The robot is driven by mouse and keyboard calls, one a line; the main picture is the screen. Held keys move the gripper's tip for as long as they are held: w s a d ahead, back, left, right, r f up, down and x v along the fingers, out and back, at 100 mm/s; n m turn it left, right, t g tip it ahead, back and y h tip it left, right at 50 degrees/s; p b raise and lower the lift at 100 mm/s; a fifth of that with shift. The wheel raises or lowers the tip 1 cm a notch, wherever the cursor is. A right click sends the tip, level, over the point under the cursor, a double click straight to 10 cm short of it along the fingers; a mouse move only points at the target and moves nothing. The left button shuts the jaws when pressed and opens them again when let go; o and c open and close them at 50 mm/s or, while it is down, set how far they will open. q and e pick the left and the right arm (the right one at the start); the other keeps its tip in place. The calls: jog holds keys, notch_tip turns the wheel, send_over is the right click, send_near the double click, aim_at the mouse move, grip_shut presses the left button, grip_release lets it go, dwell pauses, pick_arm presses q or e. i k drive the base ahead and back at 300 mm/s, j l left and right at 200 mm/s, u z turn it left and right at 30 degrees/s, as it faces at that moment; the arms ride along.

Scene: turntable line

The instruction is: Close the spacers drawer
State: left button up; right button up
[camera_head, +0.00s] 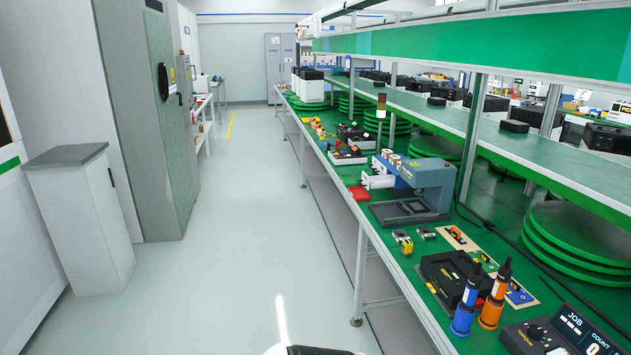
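A small drawer unit (385,164) stands on the green workbench, beside a blue-grey press-like machine (425,176). A pale drawer front (376,182) sticks out from its left side, toward the bench's aisle edge. The labels are too small to read, so I cannot tell which drawer is the spacers drawer. Neither of my grippers is in view. A white and black piece at the bottom edge is cut off, and I cannot tell which part it is.
The workbench (408,263) runs away along the right. A red bin (359,193) sits near the drawer. The aisle floor (240,230) is clear; a grey-topped cabinet (80,220) stands left.

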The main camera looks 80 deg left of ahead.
aim_at(379, 180)
jog(key=u, duration=2.35)
jog(key=i+j+z, duration=0.1)
jog(key=z, duration=0.3)
jog(key=i+j+z, duration=0.1)
jog(key=z, duration=0.25)
jog(key=i+j+z, duration=0.15)
jog(key=z, duration=0.25)
jog(key=i+j+z, duration=0.2)
jog(key=j, duration=0.45)
jog(key=i+j+z, duration=0.2)
jog(key=j, duration=0.45)
jog(key=i+j+z, duration=0.2)
jog(key=j, duration=0.45)
jog(key=j+z, duration=0.2)
jog(key=j, duration=0.5)
